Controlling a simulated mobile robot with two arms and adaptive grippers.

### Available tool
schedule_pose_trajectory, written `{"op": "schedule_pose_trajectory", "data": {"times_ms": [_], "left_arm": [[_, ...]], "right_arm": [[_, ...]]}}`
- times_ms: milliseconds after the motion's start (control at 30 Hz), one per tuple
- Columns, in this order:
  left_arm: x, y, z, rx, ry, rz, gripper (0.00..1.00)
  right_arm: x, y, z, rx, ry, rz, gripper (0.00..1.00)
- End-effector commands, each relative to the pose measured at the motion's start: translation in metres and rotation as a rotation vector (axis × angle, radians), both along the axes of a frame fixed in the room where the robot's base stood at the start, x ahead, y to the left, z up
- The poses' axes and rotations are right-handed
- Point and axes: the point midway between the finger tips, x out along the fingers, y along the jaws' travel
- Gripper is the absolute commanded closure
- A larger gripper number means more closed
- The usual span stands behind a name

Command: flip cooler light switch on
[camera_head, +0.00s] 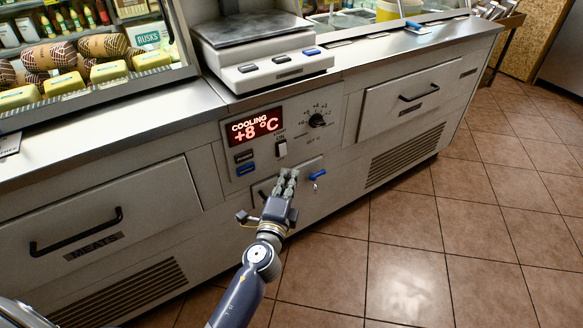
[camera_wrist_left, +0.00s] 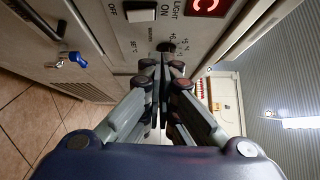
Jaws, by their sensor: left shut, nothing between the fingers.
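The cooler light switch (camera_head: 282,150) is a small white rocker on the cooler's grey control panel, right of the red display (camera_head: 255,126). In the left wrist view the switch (camera_wrist_left: 142,12) sits at the top edge between the words OFF and ON. Which way it is tipped I cannot tell. My left gripper (camera_head: 287,174) is shut and empty, just below the switch in the head view. In the left wrist view its fingertips (camera_wrist_left: 164,60) appear below the switch, near the black dial. Contact is not visible. My right gripper is not in view.
The display reads COOLING +8 °C. A black temperature dial (camera_head: 317,120) is right of the switch, and a blue key (camera_head: 318,175) sticks out at lower right. Blue and dark buttons (camera_head: 245,168) are at left. A scale (camera_head: 252,45) stands above. The tiled floor at right is clear.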

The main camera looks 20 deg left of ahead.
Motion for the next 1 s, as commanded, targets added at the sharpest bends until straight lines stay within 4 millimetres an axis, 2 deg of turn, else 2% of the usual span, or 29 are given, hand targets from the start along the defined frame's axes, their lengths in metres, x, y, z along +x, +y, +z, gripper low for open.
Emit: {"op": "schedule_pose_trajectory", "data": {"times_ms": [100, 200, 767, 867, 967, 1000], "left_arm": [[-0.014, -0.002, 0.001, 0.0, 0.001, 0.0, 1.0], [-0.018, -0.002, 0.002, 0.0, -0.001, 0.0, 1.0], [-0.02, -0.001, 0.002, -0.004, 0.001, 0.004, 1.0], [-0.027, 0.009, -0.004, -0.061, 0.016, 0.039, 1.0], [-0.045, 0.033, -0.019, -0.21, 0.06, 0.126, 1.0], [-0.056, 0.045, -0.029, -0.293, 0.088, 0.176, 1.0]], "right_arm": [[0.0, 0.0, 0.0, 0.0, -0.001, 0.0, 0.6], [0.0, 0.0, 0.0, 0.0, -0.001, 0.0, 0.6], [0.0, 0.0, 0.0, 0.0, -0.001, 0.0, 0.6], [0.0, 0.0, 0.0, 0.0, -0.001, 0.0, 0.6], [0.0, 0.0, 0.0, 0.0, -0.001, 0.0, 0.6], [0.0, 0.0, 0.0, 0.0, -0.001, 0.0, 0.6]]}}
